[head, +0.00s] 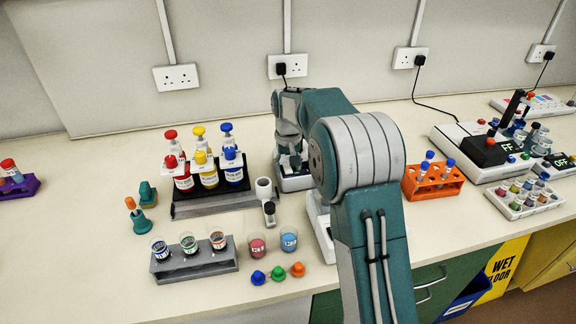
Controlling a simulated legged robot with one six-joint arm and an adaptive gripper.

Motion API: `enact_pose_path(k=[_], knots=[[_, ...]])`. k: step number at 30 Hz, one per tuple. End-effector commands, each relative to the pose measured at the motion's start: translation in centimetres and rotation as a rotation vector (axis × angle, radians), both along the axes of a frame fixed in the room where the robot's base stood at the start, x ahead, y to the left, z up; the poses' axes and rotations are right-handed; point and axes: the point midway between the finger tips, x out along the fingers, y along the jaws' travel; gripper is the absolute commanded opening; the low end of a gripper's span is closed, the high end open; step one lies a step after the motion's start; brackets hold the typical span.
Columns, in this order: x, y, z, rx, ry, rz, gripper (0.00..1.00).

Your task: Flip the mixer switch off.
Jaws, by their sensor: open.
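My arm crosses the middle of the head view, and its end reaches down at the back. My gripper (290,148) is open and points down over a pale device (295,183) by the wall. My arm hides part of this device, and no switch can be made out on it. A white device (458,137) stands at the right with a black block and a red knob on top. A dark label there shows "FF". A smaller unit (560,160) at the right edge reads "OFF". I cannot tell for sure which device is the mixer.
A bottle rack (190,208) stands left of my gripper. A grey cup rack (196,266), two cups and coloured caps are at the front. An orange tube rack (433,186) and a white vial tray (522,197) lie right of my arm. Bare bench shows at the left.

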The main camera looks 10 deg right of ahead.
Motion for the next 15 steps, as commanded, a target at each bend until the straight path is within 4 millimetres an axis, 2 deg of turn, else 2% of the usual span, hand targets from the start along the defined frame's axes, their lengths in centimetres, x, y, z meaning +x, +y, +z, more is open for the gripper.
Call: enact_pose_path(k=[3, 4, 5, 6, 8, 15], knots=[[0.00, 0.00, 0.01, 0.000, 0.000, 0.000, 0.66], [0.00, 0.00, 0.01, 0.000, 0.000, 0.000, 0.57], [0.00, 0.00, 0.01, 0.000, 0.000, 0.000, 0.43], [0.00, 0.00, 0.02, 0.000, 0.000, 0.000, 0.26], [0.00, 0.00, 0.02, 0.000, 0.000, 0.000, 0.00], [0.04, 0.03, -0.05, 0.000, 0.005, 0.000, 0.00]])
